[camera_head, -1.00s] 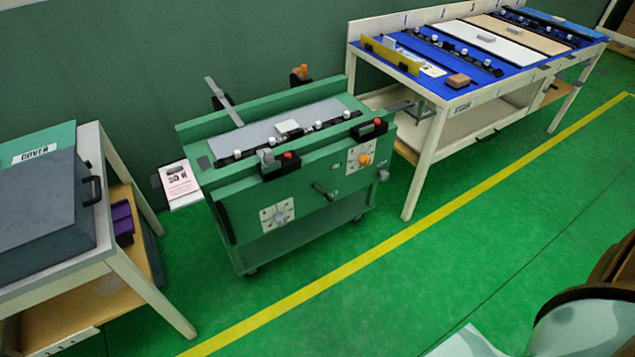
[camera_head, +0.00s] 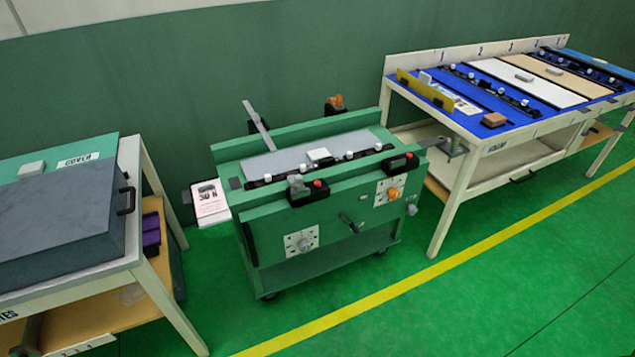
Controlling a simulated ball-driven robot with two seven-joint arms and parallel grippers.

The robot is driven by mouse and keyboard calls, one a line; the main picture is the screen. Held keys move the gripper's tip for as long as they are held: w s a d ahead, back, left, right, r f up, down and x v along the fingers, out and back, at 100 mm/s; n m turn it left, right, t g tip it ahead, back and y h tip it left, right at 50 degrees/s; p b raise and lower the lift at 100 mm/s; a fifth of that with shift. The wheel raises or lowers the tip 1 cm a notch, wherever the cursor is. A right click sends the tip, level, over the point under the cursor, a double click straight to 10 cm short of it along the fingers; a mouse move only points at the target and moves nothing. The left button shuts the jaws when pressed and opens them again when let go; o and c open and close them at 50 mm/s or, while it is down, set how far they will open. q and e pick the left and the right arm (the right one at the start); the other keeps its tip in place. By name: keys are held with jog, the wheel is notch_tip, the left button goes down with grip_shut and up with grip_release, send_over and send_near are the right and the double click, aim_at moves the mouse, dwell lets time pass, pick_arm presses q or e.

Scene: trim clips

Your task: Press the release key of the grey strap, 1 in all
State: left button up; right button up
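A green cart (camera_head: 330,225) stands near the wall, with a grey panel (camera_head: 278,160) on its top. A grey strap-like strip (camera_head: 257,125) sticks up at a slant from the cart's back left. Two black blocks sit on the cart's front edge. The left block (camera_head: 305,198) carries a red key (camera_head: 318,184) and a grey piece (camera_head: 297,182) beside it. The right block (camera_head: 402,164) has a red key (camera_head: 410,156). I cannot tell for certain which block takes the grey strap. Neither of my grippers is in view.
A printed card (camera_head: 209,198) is at the cart's left end. A white-framed table (camera_head: 131,195) with a grey cover (camera_head: 60,215) stands left; a long blue-topped table (camera_head: 475,142) stands right. Green floor (camera_head: 470,300) with a yellow line (camera_head: 400,289) is clear in front.

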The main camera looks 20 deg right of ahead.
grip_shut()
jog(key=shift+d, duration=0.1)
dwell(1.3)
